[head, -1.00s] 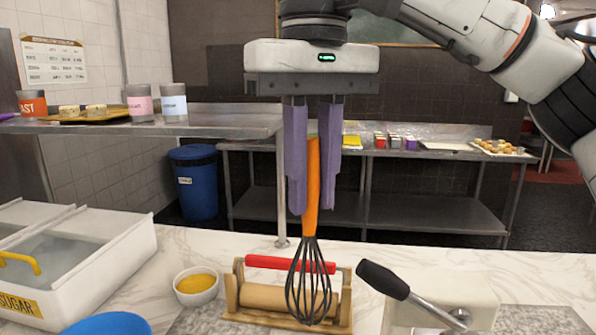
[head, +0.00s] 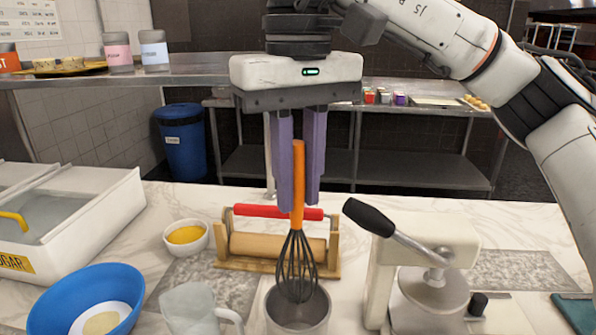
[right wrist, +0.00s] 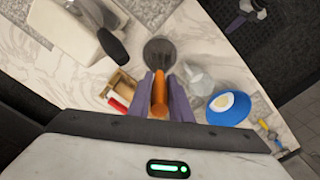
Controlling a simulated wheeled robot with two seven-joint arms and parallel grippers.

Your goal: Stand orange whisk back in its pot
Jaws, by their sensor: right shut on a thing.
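The orange whisk (head: 298,185) hangs upright, wire end down, with its orange handle between the purple fingers of my right gripper (head: 299,195). The gripper is shut on the handle, which also shows in the right wrist view (right wrist: 159,95). The grey metal pot (head: 298,320) stands on the counter at the bottom middle of the head view. The black wires overlap the pot's mouth in the picture. I cannot tell how far they reach inside. My left gripper seems to show small at the top of the right wrist view (right wrist: 246,14); its fingers are unclear.
A wooden stand with a red-handled rolling pin (head: 278,245) is behind the pot. A clear jug (head: 195,310) and blue bowl (head: 55,300) are left of it. A press with a black handle (head: 368,217) stands close on the right. A yellow-filled bowl (head: 187,235) is farther left.

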